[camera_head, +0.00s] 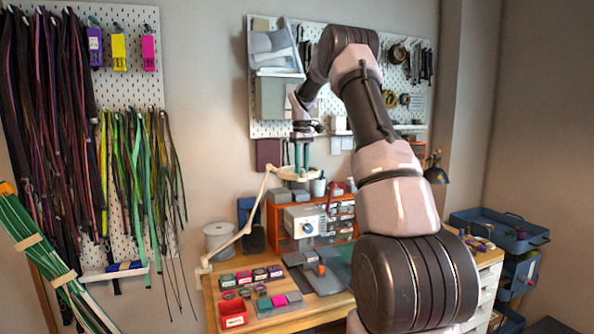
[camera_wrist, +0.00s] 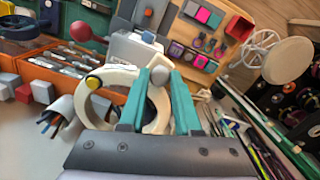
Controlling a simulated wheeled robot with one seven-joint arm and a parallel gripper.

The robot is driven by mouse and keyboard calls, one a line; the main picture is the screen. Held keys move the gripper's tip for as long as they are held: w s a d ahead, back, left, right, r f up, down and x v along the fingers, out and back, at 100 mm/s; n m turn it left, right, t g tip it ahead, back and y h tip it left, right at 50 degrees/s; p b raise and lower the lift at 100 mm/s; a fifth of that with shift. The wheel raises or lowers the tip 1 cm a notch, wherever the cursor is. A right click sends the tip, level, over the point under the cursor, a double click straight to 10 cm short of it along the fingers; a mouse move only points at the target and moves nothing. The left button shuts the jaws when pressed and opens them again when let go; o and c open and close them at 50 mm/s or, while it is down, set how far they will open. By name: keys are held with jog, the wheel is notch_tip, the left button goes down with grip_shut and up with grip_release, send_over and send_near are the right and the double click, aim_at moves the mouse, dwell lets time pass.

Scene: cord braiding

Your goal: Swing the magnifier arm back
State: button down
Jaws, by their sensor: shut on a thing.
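The magnifier is a cream-white ring head (camera_head: 296,174) on a thin jointed arm (camera_head: 241,232), which rises from the left edge of the workbench. My gripper (camera_head: 302,165) reaches down to the ring from above. In the wrist view the cream ring (camera_wrist: 92,108) curves around and behind my teal fingers. My gripper (camera_wrist: 159,76) is shut there, with a small grey knob between or just behind the fingertips. The fingers hide part of the ring, so the exact grip is hard to see.
Below the ring stand a grey-white machine (camera_head: 305,222) and an orange drawer unit (camera_head: 341,222). A white spool (camera_head: 218,240) stands left, near the magnifier's arm. A red tray (camera_head: 233,314) and several small coloured items lie at the front. A black lamp (camera_head: 435,170) stands right.

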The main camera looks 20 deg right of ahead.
jog(key=shift+w+d+n, duration=0.15)
jog(key=shift+w+d, duration=0.1)
jog(key=shift+w, duration=0.25)
jog(key=shift+w+d+n, duration=0.15)
jog(key=shift+w+d, duration=0.1)
jog(key=shift+w, duration=0.2)
jog(key=c, duration=0.6)
grip_release()
jog(key=shift+r, duration=0.1)
notch_tip(320, 180, up, 11)
jog(key=shift+f, duration=0.2)
jog(key=shift+a+r, duration=0.1)
